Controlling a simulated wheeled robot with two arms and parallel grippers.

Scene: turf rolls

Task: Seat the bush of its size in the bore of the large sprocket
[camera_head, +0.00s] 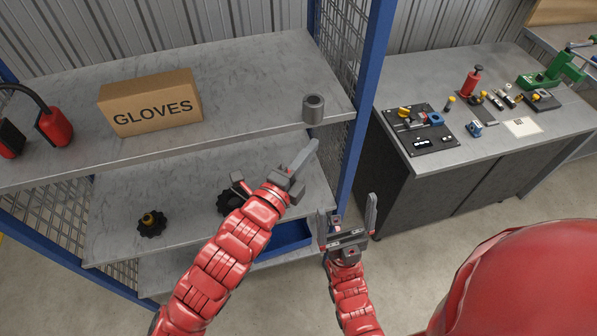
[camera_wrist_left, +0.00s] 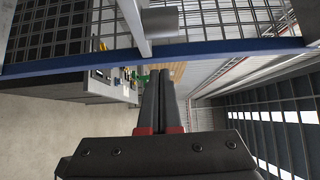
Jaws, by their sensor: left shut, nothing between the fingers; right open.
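A grey cylindrical bush (camera_head: 313,112) with a dark bore stands upright at the front right corner of the upper shelf. My left gripper (camera_head: 313,147) is shut and empty, just below and in front of that shelf's edge, apart from the bush. Its closed fingers (camera_wrist_left: 160,74) also fill the middle of the left wrist view. On the middle shelf lie two black toothed sprockets: one (camera_head: 151,226) with a yellow-orange centre at left, and one (camera_head: 230,204) partly hidden by my left arm. I cannot tell which is larger. My right gripper (camera_head: 346,212) is open and empty, right of the shelves.
A gloves box (camera_head: 150,103) and red ear defenders (camera_head: 54,127) sit on the upper shelf. A blue bin (camera_head: 290,240) is on the bottom shelf. A blue post (camera_head: 362,110) separates the shelves from a workbench (camera_head: 470,155) bearing tools. The upper shelf between box and bush is clear.

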